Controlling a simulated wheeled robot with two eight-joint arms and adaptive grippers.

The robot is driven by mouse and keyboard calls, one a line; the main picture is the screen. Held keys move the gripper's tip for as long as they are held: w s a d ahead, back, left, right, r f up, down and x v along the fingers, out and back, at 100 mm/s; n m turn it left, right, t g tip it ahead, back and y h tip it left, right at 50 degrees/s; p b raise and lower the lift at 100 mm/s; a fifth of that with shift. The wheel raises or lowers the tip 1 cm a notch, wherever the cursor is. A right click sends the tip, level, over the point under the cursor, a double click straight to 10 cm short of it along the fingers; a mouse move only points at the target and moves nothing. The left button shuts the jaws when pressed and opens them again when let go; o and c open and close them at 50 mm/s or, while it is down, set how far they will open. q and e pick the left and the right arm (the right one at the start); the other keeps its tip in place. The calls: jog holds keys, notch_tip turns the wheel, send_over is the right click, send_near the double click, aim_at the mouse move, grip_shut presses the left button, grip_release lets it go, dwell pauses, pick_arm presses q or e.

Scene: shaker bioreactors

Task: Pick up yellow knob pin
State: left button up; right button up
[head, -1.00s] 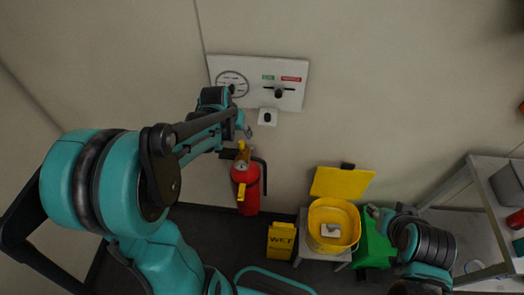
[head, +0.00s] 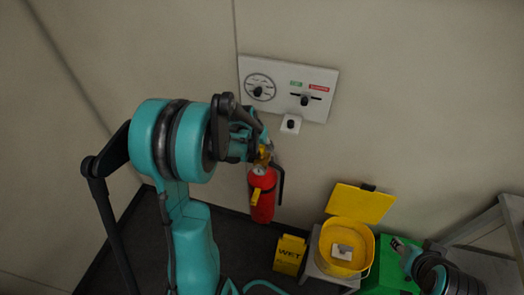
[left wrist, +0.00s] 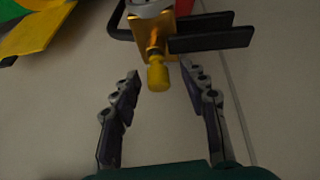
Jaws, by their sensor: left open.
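The yellow knob pin (left wrist: 157,74) sticks out of the brass valve of the red fire extinguisher (head: 263,206) that is against the wall. My left gripper (left wrist: 161,80) is open, and its two fingers stand either side of the knob. In the left wrist view a gap shows between the knob and each finger. In the head view my left gripper (head: 265,143) is at the top of the extinguisher and partly hides the valve. My right gripper (head: 398,243) is low at the right, and its jaws are too small to judge.
Black handle levers (left wrist: 210,38) jut out beside the valve, close to one finger. A wall panel (head: 320,92) with knobs is above. A yellow bucket (head: 328,262), a yellow wet sign (head: 290,254) and a green box (head: 405,283) stand lower right.

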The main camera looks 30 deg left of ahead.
pick_arm(q)
jog(key=shift+s+r, duration=0.1)
jog(key=shift+c, duration=1.2)
jog(key=c, duration=0.7)
jog(key=shift+r, duration=0.1)
